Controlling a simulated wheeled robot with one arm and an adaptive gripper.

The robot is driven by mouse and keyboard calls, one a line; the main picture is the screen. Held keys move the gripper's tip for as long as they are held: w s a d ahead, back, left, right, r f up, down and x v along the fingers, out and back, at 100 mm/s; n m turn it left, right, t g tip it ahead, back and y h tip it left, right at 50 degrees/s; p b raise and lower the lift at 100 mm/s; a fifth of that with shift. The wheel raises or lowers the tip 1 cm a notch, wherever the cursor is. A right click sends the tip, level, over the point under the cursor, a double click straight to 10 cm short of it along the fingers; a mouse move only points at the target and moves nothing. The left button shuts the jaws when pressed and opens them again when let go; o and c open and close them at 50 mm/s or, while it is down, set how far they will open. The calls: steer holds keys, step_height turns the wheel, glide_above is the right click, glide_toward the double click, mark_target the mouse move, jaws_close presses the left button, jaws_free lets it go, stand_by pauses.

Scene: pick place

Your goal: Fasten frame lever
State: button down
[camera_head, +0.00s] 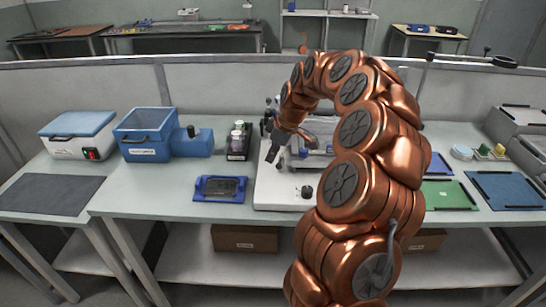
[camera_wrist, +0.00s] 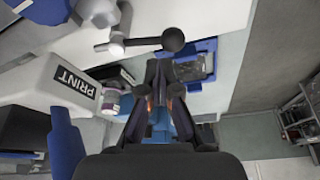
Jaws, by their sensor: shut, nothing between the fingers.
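I cannot tell whether the tips touch the knob. In the head view my gripper (camera_head: 273,150) hangs at the left side of the machine with the white base (camera_head: 275,192). My copper arm hides much of that machine, and the frame is mostly hidden there.
A block marked PRINT (camera_wrist: 72,80) stands left of my gripper in the wrist view. A blue tray (camera_head: 220,188), a dark holder with bottles (camera_head: 238,141) and a blue bin (camera_head: 145,133) lie left of the machine. A black knob (camera_head: 307,191) sits on the base.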

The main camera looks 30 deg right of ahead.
steer(key=shift+w+a+r, duration=0.1)
steer(key=shift+w+a, duration=0.25)
steer(key=shift+w, duration=0.05)
steer(key=shift+w+a+r, duration=0.15)
steer(key=shift+w+a, duration=0.25)
steer(key=shift+w, duration=0.2)
steer(key=shift+w+a+r, duration=0.1)
steer(key=shift+w+a, duration=0.3)
steer(key=shift+w, duration=0.15)
steer(key=b+v, duration=0.2)
steer(key=v, duration=0.8)
